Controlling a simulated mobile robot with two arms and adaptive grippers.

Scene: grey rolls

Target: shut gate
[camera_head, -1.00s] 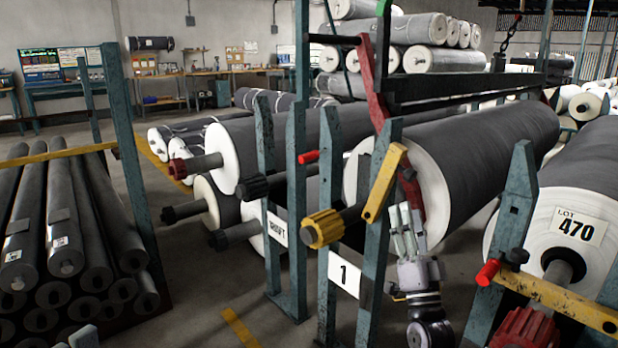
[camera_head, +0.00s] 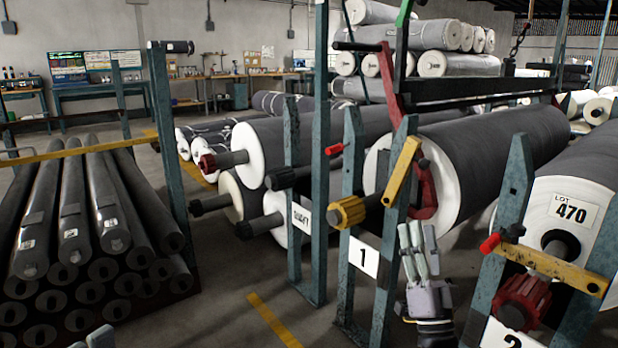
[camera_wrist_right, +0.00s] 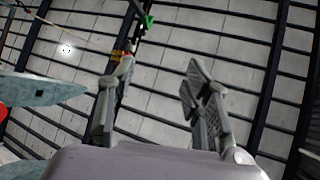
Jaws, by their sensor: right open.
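The yellow gate bar (camera_head: 402,170) on the stand marked 1 (camera_head: 364,257) is tilted steeply upward, leaning along its post. A yellow shaft knob (camera_head: 346,212) sits between the posts of that stand. My right gripper (camera_head: 418,228) points up, just below and right of the bar's lower end, and looks apart from it. Its fingers are spread and empty, as the wrist view (camera_wrist_right: 160,68) also shows. Of my left gripper (camera_head: 92,338), only grey tips show at the bottom edge; the rest is out of frame.
A large grey roll (camera_head: 480,165) lies behind stand 1. On the right, another stand has its yellow bar (camera_head: 550,268) across it, with a red handle (camera_head: 490,243), in front of the roll labelled LOT 470 (camera_head: 590,190). A rack of dark rolls (camera_head: 75,220) fills the left.

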